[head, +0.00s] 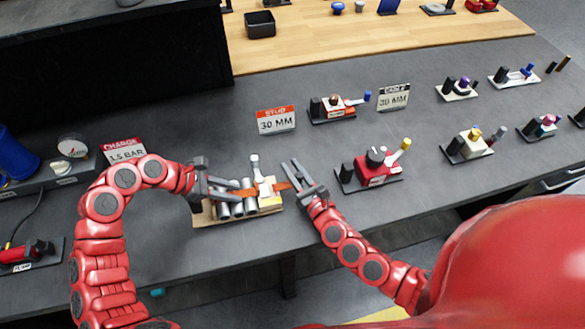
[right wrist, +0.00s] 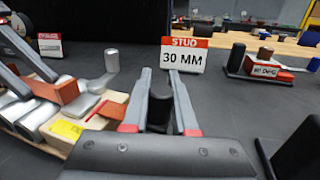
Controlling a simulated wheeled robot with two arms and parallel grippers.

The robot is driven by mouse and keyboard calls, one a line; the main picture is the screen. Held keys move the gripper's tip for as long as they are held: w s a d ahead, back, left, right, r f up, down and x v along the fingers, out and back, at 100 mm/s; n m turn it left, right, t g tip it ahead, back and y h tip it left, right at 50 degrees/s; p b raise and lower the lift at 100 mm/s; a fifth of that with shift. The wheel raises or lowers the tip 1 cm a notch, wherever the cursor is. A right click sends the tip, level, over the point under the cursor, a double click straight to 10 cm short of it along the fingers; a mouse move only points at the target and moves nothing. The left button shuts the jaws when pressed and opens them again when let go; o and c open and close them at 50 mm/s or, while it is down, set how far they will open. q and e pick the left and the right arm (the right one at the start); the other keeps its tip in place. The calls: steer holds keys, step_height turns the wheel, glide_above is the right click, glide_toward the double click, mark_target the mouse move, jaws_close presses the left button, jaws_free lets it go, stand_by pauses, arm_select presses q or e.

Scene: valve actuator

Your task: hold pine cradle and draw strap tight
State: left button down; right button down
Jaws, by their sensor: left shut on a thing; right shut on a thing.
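The pine cradle (head: 270,210) lies on the grey bench and carries several grey cylinders (head: 237,209) and a pale block with a yellow label. It also shows at the left of the right wrist view (right wrist: 112,97). An orange-brown strap (head: 247,192) crosses over the cylinders. My left gripper (head: 232,188) is shut at the cradle's left side; its fingers partly hide the contact. My right gripper (head: 293,172) is just right of the cradle, shut on the strap's end. In the right wrist view a dark piece (right wrist: 160,108) sits between its fingers, and the strap runs behind the left finger.
A "STUD 30 MM" sign (head: 276,121) and a red-and-black valve unit (head: 338,107) stand behind. Another red unit (head: 374,166) is close to the right of my right gripper. A "CHARGE 1.5 BAR" sign (head: 123,150) stands left. Bench in front of the cradle is clear.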

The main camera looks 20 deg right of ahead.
steer(key=shift+d, duration=0.15)
steer(key=c, duration=0.7)
jaws_free()
steer(key=v, duration=1)
steer(key=shift+s+d, duration=0.1)
steer(key=shift+s, duration=0.85)
